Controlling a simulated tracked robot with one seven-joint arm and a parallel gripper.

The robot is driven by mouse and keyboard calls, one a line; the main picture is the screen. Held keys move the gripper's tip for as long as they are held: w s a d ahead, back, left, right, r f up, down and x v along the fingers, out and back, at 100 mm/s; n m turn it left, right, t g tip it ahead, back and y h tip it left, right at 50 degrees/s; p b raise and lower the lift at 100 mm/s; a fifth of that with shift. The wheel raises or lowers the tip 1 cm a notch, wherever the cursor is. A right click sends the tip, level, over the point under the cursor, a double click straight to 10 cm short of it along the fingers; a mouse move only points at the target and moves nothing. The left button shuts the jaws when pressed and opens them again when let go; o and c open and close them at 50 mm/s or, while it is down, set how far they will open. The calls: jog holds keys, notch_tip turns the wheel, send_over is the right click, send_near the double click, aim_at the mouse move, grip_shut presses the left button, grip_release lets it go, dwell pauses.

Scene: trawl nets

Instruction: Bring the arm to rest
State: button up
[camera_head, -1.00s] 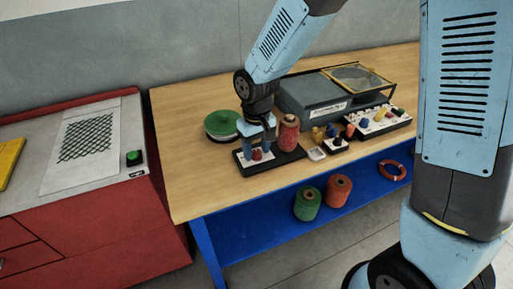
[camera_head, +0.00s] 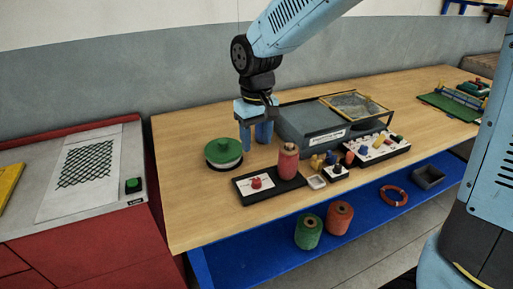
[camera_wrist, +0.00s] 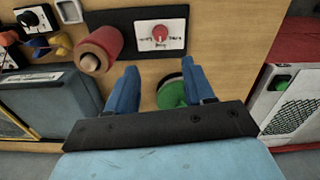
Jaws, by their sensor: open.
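My gripper (camera_head: 257,133) is open and empty in the head view, with its blue fingers pointing down above the wooden workbench. It hangs behind a black-based panel with a red knob (camera_head: 256,183) and to the right of a green round-topped item (camera_head: 223,152). In the wrist view my gripper (camera_wrist: 155,88) shows two blue fingers spread apart with nothing held between them. The red knob panel (camera_wrist: 160,34) lies ahead of the fingers there, and the green item (camera_wrist: 172,94) shows partly behind the right finger.
A red spool (camera_head: 288,161) stands on the panel's base. A grey machine (camera_head: 318,131) stands to the right of my gripper. A board of colored pieces (camera_head: 378,147) lies beyond. Green (camera_head: 308,231) and orange (camera_head: 339,217) spools stand on the blue lower shelf. A red cabinet (camera_head: 80,240) stands left.

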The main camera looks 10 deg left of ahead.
jog(key=shift+d+r, duration=0.1)
jog(key=shift+r, duration=0.1)
jog(key=s+d+r+m+t, duration=0.1)
jog(key=d+r+m, duration=0.1)
jog(key=d+r, duration=0.5)
jog(key=s+d+r+m+t, duration=0.1)
jog(key=d+r+m+t, duration=0.1)
jog(key=d, duration=0.9)
jog(key=s+d+r+m+t, duration=0.2)
jog(key=s+d+r+m, duration=0.1)
jog(key=s+d, duration=0.6)
jog(key=d, duration=0.4)
jog(key=shift+s+d+m+t, duration=0.15)
jog(key=shift+m+t, duration=0.15)
jog(key=shift+m, duration=0.1)
